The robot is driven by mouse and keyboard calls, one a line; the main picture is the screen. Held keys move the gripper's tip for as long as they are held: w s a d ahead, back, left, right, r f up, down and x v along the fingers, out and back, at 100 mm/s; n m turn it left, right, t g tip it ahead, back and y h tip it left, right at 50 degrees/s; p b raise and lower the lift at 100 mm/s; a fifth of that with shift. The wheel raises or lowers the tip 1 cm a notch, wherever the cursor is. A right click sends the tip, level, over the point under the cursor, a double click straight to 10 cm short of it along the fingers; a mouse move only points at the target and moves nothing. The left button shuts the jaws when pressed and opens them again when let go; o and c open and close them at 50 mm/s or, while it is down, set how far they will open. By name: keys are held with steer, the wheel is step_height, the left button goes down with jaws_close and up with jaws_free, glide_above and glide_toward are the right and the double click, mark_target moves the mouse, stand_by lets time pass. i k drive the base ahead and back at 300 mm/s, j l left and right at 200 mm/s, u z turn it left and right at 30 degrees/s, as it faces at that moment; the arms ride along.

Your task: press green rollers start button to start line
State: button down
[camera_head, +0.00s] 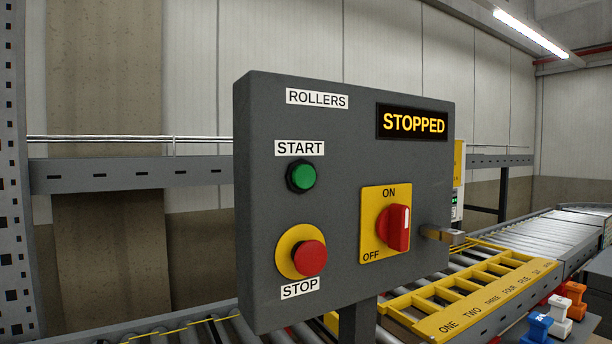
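The grey control box (345,285) labelled ROLLERS stands on a post in the middle of the head view, facing me at a slight angle. The green START button (303,177) sits in a dark ring at its upper left, under the START label. Nothing covers it. The display (412,123) at upper right reads STOPPED in yellow. Below START is the red STOP button (310,258) on a yellow disc. The red rotary switch (396,228) sits on a yellow ON/OFF plate, its white mark toward the upper part. My gripper does not show in this view.
A short metal piece (441,235) sticks out at the box's right edge; I cannot tell what it is. Roller conveyors (560,232) run behind and right. A yellow slotted frame (480,295) with number words lies there. Orange, white and blue pieces (556,314) stand at lower right.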

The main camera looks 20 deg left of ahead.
mark_target(302, 176)
steer(key=i+l, duration=0.1)
steer(key=l, duration=0.3)
steer(key=i+l, duration=0.1)
steer(key=l, duration=0.3)
steer(key=u, duration=2.2)
